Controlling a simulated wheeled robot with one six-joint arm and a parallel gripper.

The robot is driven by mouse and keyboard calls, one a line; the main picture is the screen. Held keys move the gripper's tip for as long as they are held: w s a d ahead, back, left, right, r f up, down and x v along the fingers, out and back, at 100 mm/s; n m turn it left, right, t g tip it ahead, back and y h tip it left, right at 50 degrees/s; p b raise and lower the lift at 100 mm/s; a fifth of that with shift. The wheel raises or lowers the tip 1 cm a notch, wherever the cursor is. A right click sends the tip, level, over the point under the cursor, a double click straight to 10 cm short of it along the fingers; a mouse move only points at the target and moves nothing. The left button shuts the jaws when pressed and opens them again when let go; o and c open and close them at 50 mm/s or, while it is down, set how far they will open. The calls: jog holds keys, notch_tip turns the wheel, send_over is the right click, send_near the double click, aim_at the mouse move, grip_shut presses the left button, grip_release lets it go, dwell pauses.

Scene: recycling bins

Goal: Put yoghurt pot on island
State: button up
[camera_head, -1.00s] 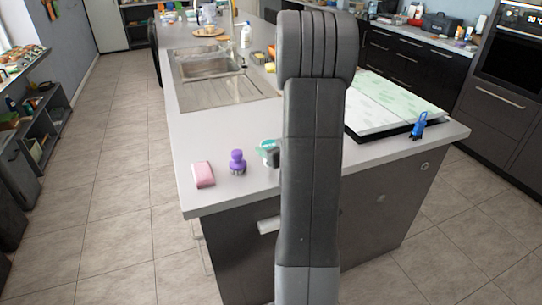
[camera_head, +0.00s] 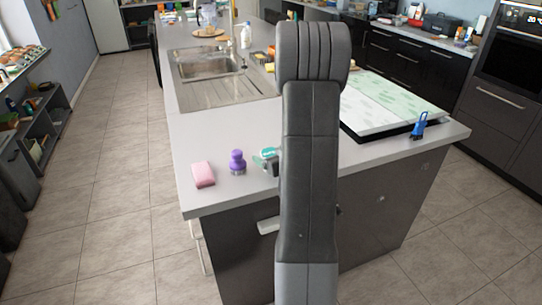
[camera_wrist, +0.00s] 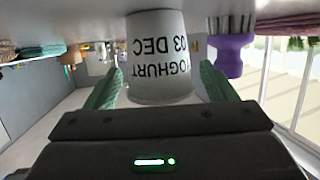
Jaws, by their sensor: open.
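The yoghurt pot (camera_wrist: 160,60) is white with dark lettering that reads upside down in the wrist view. It stands on the grey island top (camera_head: 218,135) near its front edge. My gripper (camera_wrist: 160,88) is open, with one green finger on each side of the pot. A gap shows between the pot and each finger, so they look apart. In the head view my gripper's green tip (camera_head: 267,155) shows just left of my arm, and the pot is mostly hidden there.
A purple brush (camera_head: 237,162) stands close to the left of the pot, with a pink sponge (camera_head: 203,174) beyond it. A sink (camera_head: 207,64) lies farther back. A pale green-white board (camera_head: 392,104) and a blue brush (camera_head: 419,125) are at right.

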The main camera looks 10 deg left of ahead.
jog(key=shift+r, duration=0.1)
jog(key=shift+r+p, duration=0.15)
jog(key=shift+p, duration=0.15)
jog(key=b+v, duration=0.1)
jog(key=v, duration=1.1)
